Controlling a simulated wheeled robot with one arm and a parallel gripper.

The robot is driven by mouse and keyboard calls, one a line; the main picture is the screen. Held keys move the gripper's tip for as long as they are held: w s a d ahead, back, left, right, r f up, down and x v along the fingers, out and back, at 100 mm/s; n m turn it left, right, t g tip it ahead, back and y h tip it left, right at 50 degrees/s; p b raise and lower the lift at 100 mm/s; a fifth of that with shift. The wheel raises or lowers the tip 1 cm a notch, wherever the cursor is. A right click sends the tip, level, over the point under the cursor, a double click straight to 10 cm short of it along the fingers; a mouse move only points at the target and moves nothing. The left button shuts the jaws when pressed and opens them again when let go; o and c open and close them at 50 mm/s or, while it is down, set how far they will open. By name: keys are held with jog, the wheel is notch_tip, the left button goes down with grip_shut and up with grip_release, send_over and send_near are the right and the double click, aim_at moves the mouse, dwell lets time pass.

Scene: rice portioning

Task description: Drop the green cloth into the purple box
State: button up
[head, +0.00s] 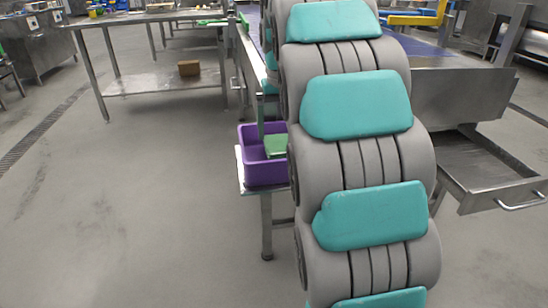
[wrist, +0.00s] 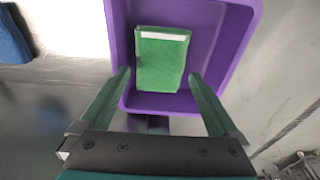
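The green cloth (wrist: 162,62), a folded rectangle with a white strip along one edge, shows inside the outline of the purple box (wrist: 230,55) in the wrist view. I cannot tell whether it rests on the box floor. In the head view the box (head: 264,173) stands at the end of a metal surface, with the green cloth (head: 276,146) within its rim, partly hidden by my arm. My gripper (wrist: 160,76) is open above the near side of the box, its two green fingers spread apart and empty, the cloth beyond their tips.
A metal table (head: 150,17) with a lower shelf stands at the back left, a brown box (head: 189,68) on that shelf. An open metal drawer (head: 490,170) juts out at the right. The floor at the left is clear. My arm hides much of the middle.

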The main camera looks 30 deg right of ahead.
notch_tip(320, 180, up, 8)
jog(key=shift+s, duration=0.4)
dwell(0.5)
jog(key=shift+a+f, duration=0.15)
jog(key=s+a+f+n+g, duration=0.1)
jog(key=s+a+f, duration=0.4)
jog(key=s+f, duration=0.3)
jog(key=s+a+f+n+g, duration=0.1)
jog(key=s+a+f, duration=0.3)
jog(key=s+f, duration=0.4)
jog(key=s+a+f+n+g, duration=0.1)
jog(key=s+a+f, duration=0.4)
jog(key=s, duration=1.1)
notch_tip(320, 180, down, 4)
jog(key=shift+a+r, duration=0.15)
jog(key=shift+a, duration=0.2)
